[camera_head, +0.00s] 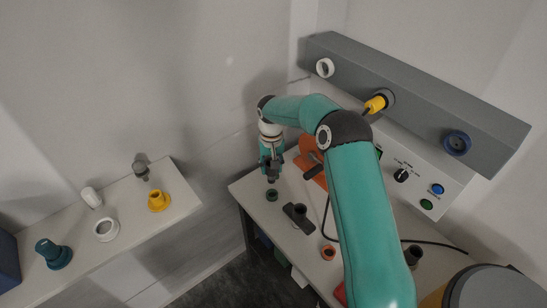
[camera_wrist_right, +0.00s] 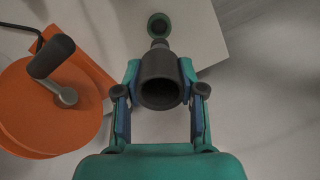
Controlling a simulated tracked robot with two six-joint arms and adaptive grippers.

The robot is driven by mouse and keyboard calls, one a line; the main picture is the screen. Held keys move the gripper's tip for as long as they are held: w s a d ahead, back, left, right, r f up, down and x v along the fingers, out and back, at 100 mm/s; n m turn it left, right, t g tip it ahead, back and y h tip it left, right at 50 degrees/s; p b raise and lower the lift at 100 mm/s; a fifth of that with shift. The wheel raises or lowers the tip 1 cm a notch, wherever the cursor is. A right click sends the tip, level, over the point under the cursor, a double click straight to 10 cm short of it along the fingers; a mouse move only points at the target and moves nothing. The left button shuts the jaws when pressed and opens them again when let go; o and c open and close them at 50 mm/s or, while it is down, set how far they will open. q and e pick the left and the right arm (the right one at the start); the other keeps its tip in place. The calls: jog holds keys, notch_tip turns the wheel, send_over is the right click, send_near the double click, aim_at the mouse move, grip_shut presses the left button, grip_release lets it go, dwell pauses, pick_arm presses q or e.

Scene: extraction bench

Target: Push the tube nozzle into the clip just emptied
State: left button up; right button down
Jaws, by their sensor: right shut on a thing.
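My right gripper (camera_head: 271,168) is above the left end of the bench, shut on a dark grey nozzle. In the right wrist view the nozzle (camera_wrist_right: 160,80) sits between the fingers (camera_wrist_right: 160,92), its wide hollow end facing the camera. Its narrow tip points toward a green ring-shaped holder (camera_wrist_right: 158,22) on the bench. In the head view this green holder (camera_head: 271,195) lies just below the gripper, and the nozzle looks apart from it. Whether the holder is the emptied clip, I cannot tell. My left gripper is out of view.
An orange crank reel (camera_wrist_right: 50,105) stands beside the gripper. A dark block (camera_head: 298,216), an orange ring (camera_head: 328,252) and a dark cup (camera_head: 412,254) are on the bench. A grey rail (camera_head: 425,100) holds a yellow fitting (camera_head: 376,104). A left shelf (camera_head: 75,282) carries several fittings.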

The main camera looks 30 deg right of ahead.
aim_at(272, 182)
jog(key=shift+d, duration=0.1)
dwell(0.3)
jog(key=shift+b, duration=0.35)
jog(key=shift+f+b, duration=2.1)
jog(key=shift+f, duration=0.8)
jog(key=shift+b, duration=0.45)
jog(key=shift+s+f+b, duration=0.1)
jog(key=shift+f+b, duration=0.9)
jog(key=shift+f, duration=0.35)
jog(key=c, duration=0.6)
grip_release()
jog(key=shift+r, duration=0.1)
